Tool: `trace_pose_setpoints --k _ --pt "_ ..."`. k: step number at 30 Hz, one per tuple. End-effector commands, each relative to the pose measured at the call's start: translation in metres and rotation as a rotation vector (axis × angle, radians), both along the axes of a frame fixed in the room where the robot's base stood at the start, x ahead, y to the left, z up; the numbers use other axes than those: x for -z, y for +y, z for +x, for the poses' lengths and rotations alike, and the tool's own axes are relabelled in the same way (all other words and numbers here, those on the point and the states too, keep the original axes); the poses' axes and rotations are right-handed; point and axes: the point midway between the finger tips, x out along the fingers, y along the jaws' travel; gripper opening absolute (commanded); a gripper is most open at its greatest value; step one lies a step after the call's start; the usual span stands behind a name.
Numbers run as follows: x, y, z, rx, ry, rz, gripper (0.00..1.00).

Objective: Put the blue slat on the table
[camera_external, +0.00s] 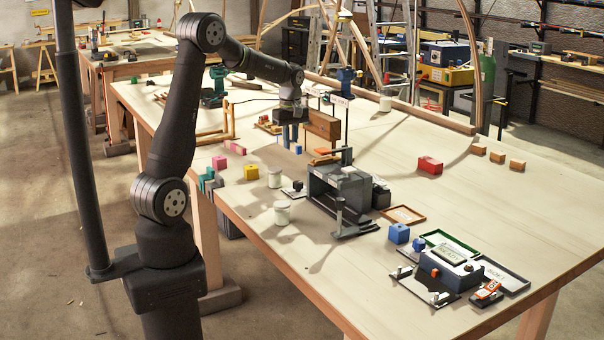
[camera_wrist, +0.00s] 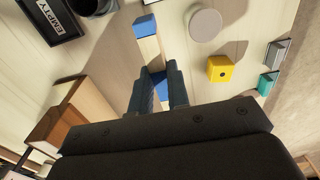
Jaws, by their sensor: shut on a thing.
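My gripper (camera_external: 290,138) points down over the far left half of the table (camera_external: 420,270). In the wrist view its two dark fingers (camera_wrist: 163,85) are shut on the blue slat (camera_wrist: 159,84). The slat shows as a pale wooden strip with blue at the fingers and a blue far end (camera_wrist: 146,25). In the outside view a small blue part (camera_external: 298,150) shows just below the fingers. The fingers hide much of the slat, and I cannot tell whether its lower end touches the table.
A brown wooden block (camera_external: 322,125) stands close right of my gripper. A yellow cube (camera_external: 250,172), a pink block (camera_external: 219,162) and white cylinders (camera_external: 276,177) are nearer. A dark grey device (camera_external: 340,188) stands in front. The table's right middle is mostly clear around a red block (camera_external: 429,165).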

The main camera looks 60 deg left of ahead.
Motion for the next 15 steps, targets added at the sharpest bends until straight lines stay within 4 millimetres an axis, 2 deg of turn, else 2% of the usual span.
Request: trace_pose_setpoints --k 5,15 --pt "-0.011 -0.001 0.001 0.000 -0.004 0.002 0.00" --pt "-0.097 0.000 0.001 0.000 -0.006 0.002 0.00"
